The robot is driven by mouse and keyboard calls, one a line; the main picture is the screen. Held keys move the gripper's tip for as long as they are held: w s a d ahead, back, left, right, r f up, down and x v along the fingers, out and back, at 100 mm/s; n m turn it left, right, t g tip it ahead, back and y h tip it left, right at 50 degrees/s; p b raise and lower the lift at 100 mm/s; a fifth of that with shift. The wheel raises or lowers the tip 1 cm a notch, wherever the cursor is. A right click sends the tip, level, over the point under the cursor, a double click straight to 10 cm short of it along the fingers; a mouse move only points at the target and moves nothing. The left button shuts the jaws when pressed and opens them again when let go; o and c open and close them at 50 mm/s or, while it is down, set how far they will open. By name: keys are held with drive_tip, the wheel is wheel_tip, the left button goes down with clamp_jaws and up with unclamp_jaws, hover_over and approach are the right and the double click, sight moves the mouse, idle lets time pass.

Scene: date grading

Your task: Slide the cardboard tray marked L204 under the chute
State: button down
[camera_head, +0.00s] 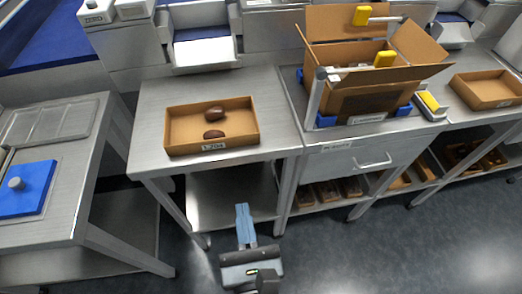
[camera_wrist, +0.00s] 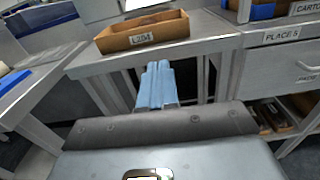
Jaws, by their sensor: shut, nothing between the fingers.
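My gripper (camera_head: 242,208) is shut and empty, in front of the table's front edge. Its blue fingers (camera_wrist: 157,75) point toward the table, short of the tray.
An open carton (camera_head: 345,103) with yellow-handled tools stands on the table to the right, above a drawer (camera_head: 350,160). Another cardboard tray (camera_head: 482,104) lies farther right. At left, a separate table holds a blue plate (camera_head: 30,195). The steel around the L204 tray (camera_head: 270,120) is clear.

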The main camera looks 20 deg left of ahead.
sight(232, 142)
drive_tip(key=p+x, duration=0.1)
drive_tip(key=x, duration=1.3)
drive_tip(key=shift+a+r+p, duration=0.1)
drive_tip(key=shift+a+p, duration=0.05)
drive_tip(key=shift+p, duration=0.25)
drive_tip(key=shift+x, duration=1.7)
